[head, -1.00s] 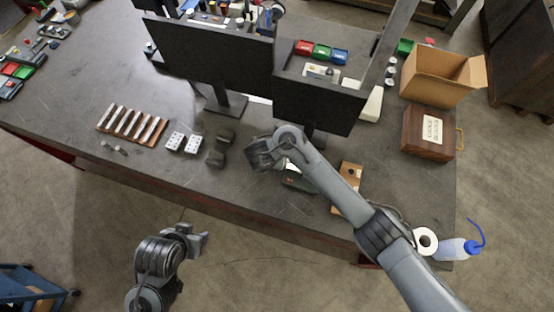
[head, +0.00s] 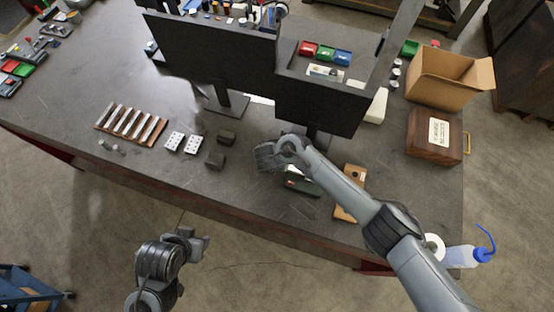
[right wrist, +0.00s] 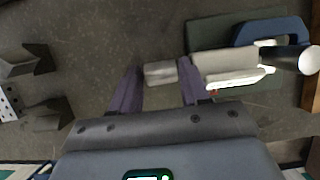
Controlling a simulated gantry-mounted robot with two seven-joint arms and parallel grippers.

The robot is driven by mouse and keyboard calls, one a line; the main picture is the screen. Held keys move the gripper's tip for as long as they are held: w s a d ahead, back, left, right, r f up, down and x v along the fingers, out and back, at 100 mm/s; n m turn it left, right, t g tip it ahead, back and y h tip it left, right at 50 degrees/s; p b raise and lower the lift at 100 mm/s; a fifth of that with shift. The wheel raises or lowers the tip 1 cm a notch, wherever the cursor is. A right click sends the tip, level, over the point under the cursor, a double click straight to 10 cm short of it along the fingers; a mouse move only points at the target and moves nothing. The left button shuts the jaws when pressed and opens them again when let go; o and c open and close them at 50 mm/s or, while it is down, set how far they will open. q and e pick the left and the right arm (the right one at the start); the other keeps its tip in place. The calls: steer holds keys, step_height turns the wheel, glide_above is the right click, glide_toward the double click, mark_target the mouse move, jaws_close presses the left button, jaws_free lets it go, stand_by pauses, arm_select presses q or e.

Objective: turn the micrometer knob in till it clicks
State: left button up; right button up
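The micrometer lies on the bench beneath my right gripper. In the right wrist view its blue frame (right wrist: 272,31) is at the upper right, with a pale grey barrel (right wrist: 225,62) running left. A short metal knob (right wrist: 160,72) at the barrel's left end shows between the fingers of my right gripper (right wrist: 158,92). The fingers are apart, one on each side of the knob; contact cannot be told. In the head view my right gripper (head: 266,157) is over the bench and hides most of the micrometer. My left gripper (head: 200,243) hangs in front of the bench, its fingertips unclear.
Two dark blocks (head: 215,160) and white hole-patterned blocks (head: 174,141) lie left of my right gripper. Two monitors (head: 320,103) stand close behind it. A wooden piece (head: 350,190) lies to its right.

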steer(key=c, duration=0.6)
steer(key=shift+s+f+t+b, duration=0.2)
steer(key=shift+t+b, duration=0.4)
steer(key=shift+b, duration=0.25)
steer(key=shift+c, duration=0.2)
steer(key=t+b, duration=0.1)
steer(key=b, duration=0.1)
steer(key=t+h+b, duration=0.1)
steer(key=b, duration=0.2)
steer(key=t+b, duration=0.2)
steer(key=shift+s+a+f+h, duration=0.2)
steer(key=shift+s+f+h, duration=0.15)
steer(key=shift+s+h, duration=0.05)
steer(key=shift+s+r+t+b, duration=0.1)
steer(key=shift+t+b, duration=0.6)
steer(key=shift+b, duration=0.3)
steer(key=o, duration=0.8)
steer(key=shift+c, duration=0.2)
steer(key=shift+r, duration=0.1)
